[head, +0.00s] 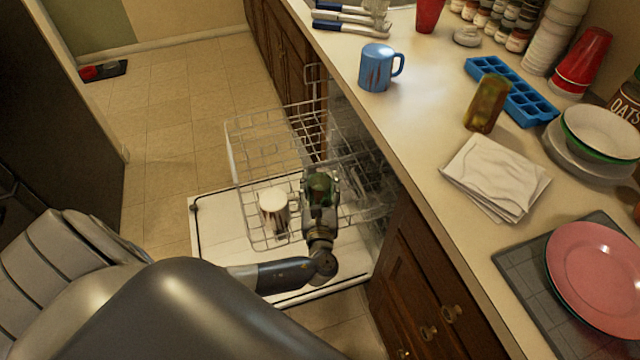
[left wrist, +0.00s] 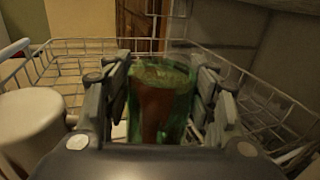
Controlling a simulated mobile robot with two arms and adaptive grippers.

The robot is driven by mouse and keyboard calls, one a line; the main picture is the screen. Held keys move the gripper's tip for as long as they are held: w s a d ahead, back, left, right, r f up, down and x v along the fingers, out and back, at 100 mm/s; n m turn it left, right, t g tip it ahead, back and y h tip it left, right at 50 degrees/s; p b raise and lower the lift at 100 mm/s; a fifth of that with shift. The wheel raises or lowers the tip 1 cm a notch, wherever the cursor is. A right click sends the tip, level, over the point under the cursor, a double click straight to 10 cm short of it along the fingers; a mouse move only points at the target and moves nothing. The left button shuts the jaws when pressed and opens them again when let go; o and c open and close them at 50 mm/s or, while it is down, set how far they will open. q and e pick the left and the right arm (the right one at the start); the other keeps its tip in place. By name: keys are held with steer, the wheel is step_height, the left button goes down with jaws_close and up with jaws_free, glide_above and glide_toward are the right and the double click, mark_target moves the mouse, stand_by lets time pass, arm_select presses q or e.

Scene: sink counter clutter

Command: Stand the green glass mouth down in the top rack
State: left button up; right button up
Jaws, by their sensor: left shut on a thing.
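The green glass (head: 320,184) is in my left gripper (head: 320,196), over or in the pulled-out top rack (head: 240,160) of the dishwasher. In the left wrist view the green glass (left wrist: 160,100) stands between the two fingers of my left gripper (left wrist: 160,108), which are shut on its sides. Its broad end faces up; I cannot tell whether that is the mouth or the base. Its lower end is hidden by the gripper, so I cannot tell if it touches the rack. My right gripper is not in view.
A white mug (head: 273,210) stands in the rack left of the glass, close to my gripper. The open dishwasher door (head: 215,240) lies below. The counter holds a blue mug (head: 376,70), an amber glass (head: 486,103), an ice tray (head: 525,100) and napkins (head: 495,178).

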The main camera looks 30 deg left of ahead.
arm_select(q)
steer(key=shift+f+b, duration=0.4)
steer(key=shift+f, duration=0.1)
stand_by(0.4)
steer(key=o, duration=1.3)
steer(key=shift+s+d, duration=0.25)
steer(key=shift+s, duration=0.05)
steer(key=v, duration=1.1)
steer(key=shift+s+d, duration=0.1)
steer(key=shift+s, duration=0.05)
